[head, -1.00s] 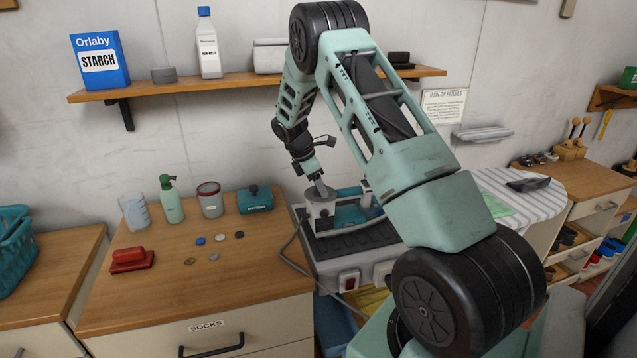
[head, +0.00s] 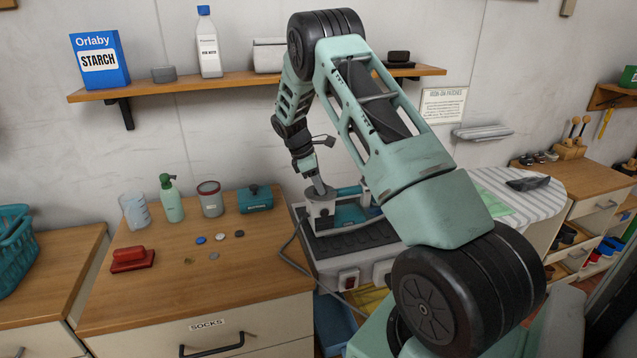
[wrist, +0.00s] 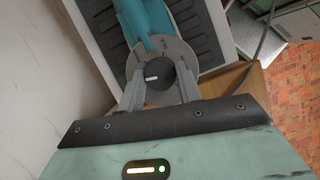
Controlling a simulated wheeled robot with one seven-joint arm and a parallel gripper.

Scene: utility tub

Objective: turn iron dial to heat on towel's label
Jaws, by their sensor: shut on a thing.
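The iron (head: 350,205) has a teal handle and stands on a grey base with a dark ribbed pad. Its dial (wrist: 158,76) is a dark round knob with a short white mark, set in a grey disc in the wrist view. My gripper (wrist: 160,88) is shut on the dial, one finger on each side of it. In the head view my gripper (head: 320,189) points down onto the iron's near end and the dial is hidden. A green cloth, perhaps the towel, (head: 496,205) lies on the striped ironing board; no label can be read on it.
The iron's cord (head: 287,243) hangs in a loop left of the base. A teal button box (head: 255,199), cup, spray bottle and loose buttons sit on the left dresser (head: 150,300). A shelf (head: 240,80) runs above.

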